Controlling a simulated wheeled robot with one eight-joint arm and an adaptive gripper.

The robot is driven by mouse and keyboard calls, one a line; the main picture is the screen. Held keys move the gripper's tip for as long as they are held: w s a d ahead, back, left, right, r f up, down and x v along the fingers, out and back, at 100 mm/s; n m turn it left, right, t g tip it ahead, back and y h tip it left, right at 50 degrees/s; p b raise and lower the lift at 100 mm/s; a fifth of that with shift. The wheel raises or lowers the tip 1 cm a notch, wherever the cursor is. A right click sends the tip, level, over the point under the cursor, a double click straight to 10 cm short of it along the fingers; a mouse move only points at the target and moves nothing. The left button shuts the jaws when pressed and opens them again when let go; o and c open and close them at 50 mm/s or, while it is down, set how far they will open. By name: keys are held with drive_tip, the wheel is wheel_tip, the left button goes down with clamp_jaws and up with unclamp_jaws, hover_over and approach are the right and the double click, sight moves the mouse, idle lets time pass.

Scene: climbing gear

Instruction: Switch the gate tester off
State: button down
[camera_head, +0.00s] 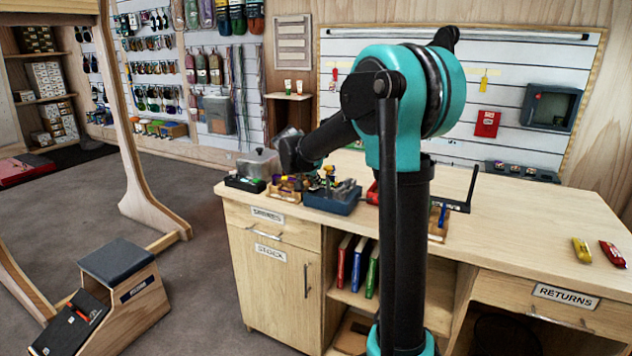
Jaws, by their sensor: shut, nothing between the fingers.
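No readable label marks the gate tester, so I cannot tell for sure which thing it is. One candidate is the dark grey box with a recessed front (551,108) on the slatted wall at the right. Another is a low dark unit with several round parts on top (522,171), at the back of the bench below that box. No switch position can be read on either. My gripper (289,150) is shut and empty, small and dark at the far left of my arm. It is above the bench's left end, well away from both candidates. Its fingertips are hard to make out.
My arm hides mid-bench; the right half is mostly clear.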

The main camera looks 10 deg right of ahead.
drive_tip(key=shift+w+d, duration=0.5)
drive_tip(key=shift+w, duration=0.15)
drive_tip(key=shift+w+r, duration=0.1)
drive_tip(key=shift+r, duration=0.25)
wheel_tip(320, 180, up, 4)
drive_tip(key=shift+d, duration=0.1)
drive_tip(key=r+v, duration=0.1)
drive_tip(key=v, duration=0.8)
drive_tip(key=shift+w+d, duration=0.25)
drive_tip(key=shift+w, duration=0.15)
drive_tip(key=shift+f, duration=0.1)
